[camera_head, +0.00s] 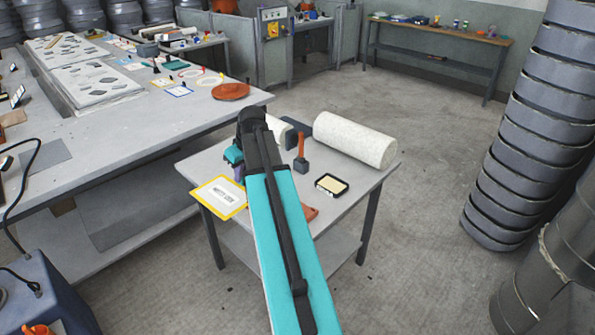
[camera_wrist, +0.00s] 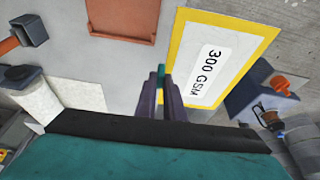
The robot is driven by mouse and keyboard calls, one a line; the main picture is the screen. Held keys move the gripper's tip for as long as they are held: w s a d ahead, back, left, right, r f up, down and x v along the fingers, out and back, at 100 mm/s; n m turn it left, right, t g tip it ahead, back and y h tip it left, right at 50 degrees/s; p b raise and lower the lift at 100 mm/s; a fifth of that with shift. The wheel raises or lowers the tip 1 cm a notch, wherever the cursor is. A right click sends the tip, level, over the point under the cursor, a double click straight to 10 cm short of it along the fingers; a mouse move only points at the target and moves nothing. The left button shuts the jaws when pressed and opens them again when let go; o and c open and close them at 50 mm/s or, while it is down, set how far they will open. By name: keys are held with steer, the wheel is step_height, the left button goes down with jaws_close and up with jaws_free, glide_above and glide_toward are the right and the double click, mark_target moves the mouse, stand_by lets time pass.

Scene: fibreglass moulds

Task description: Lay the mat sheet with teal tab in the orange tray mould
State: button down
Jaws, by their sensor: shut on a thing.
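My gripper (camera_wrist: 172,95) has purple fingers pointing down at the small grey table, just left of a yellow-bordered card marked 300 GSM (camera_wrist: 215,60). It is shut on a small teal piece (camera_wrist: 161,75), which looks like the tab of the mat sheet. The sheet itself I cannot make out clearly. The orange tray mould (camera_wrist: 122,18) lies flat at the top of the wrist view, apart from the fingers. In the head view only part of the tray mould (camera_head: 310,212) shows beside my teal arm. The gripper (camera_head: 238,172) is largely hidden there.
A large workbench (camera_head: 150,125) stands at left, stacked moulds (camera_head: 540,130) at right.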

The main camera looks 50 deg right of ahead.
steer(key=s+d+f, duration=0.2)
steer(key=s+d, duration=0.3)
steer(key=d, duration=0.3)
steer(key=s+d+f, duration=0.2)
steer(key=s+d, duration=0.3)
steer(key=d, duration=0.4)
steer(key=shift+p, duration=0.3)
steer(key=shift+f, duration=0.15)
steer(key=shift+a+f+b, duration=0.1)
steer(key=shift+f+b, duration=1.7)
steer(key=shift+f, duration=1.5)
steer(key=shift+f+b, duration=0.5)
steer(key=shift+f, duration=0.45)
steer(key=c, duration=1.8)
jaws_free()
steer(key=shift+r, duration=0.1)
